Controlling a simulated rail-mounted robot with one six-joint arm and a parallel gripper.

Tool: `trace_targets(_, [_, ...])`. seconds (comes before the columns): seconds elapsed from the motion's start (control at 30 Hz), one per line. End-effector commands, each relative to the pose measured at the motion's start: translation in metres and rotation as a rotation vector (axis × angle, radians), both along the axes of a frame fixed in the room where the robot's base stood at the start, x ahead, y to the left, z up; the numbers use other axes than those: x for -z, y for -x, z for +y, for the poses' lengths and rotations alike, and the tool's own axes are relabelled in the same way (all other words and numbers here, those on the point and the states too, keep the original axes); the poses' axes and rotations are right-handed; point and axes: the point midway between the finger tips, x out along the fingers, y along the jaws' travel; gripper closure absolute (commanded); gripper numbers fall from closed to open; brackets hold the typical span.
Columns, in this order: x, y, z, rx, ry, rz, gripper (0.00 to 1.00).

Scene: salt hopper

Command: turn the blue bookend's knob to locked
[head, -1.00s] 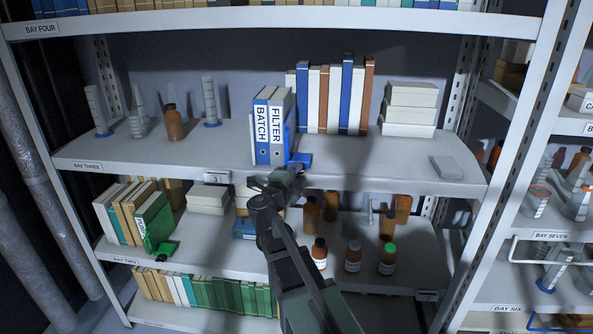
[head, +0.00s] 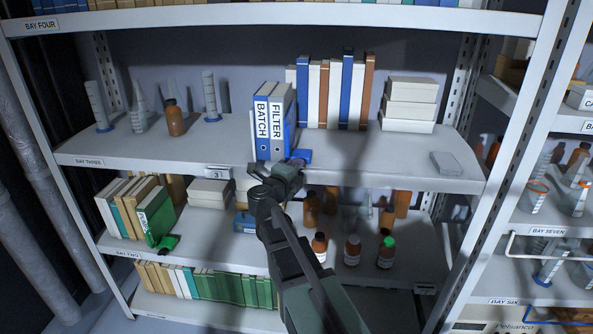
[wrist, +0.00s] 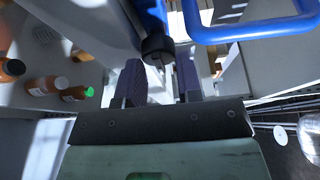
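The blue bookend (head: 300,156) stands on the bay three shelf, at the right of the binders and near the front edge. In the wrist view I see its blue frame (wrist: 240,30) and its black knob (wrist: 157,46). My gripper (head: 296,166) is at the shelf's front edge, just before the bookend. In the wrist view the gripper's two dark fingers (wrist: 160,68) stand apart, with the knob between and just beyond their tips. I see no clear contact. The knob's locked or unlocked marking cannot be read.
Binders marked BATCH (head: 262,128) and FILTER (head: 278,125) stand beside the bookend. A green bookend (head: 166,242) is on the shelf below at left. Brown bottles (head: 352,250) stand below, right of my arm.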

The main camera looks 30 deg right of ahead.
Motion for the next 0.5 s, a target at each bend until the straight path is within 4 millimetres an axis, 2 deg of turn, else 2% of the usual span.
trace_targets(0.03, [0.0, 0.0, 0.0, 0.0, 0.001, -0.001, 0.6])
trace_targets(0.1, [0.0, 0.0, 0.0, 0.0, 0.0, 0.0, 0.52])
trace_targets(0.37, [0.0, 0.001, 0.001, 0.0, 0.0, 0.0, 0.52])
trace_targets(0.5, [0.0, 0.011, 0.015, -0.002, 0.0, 0.0, 0.52])
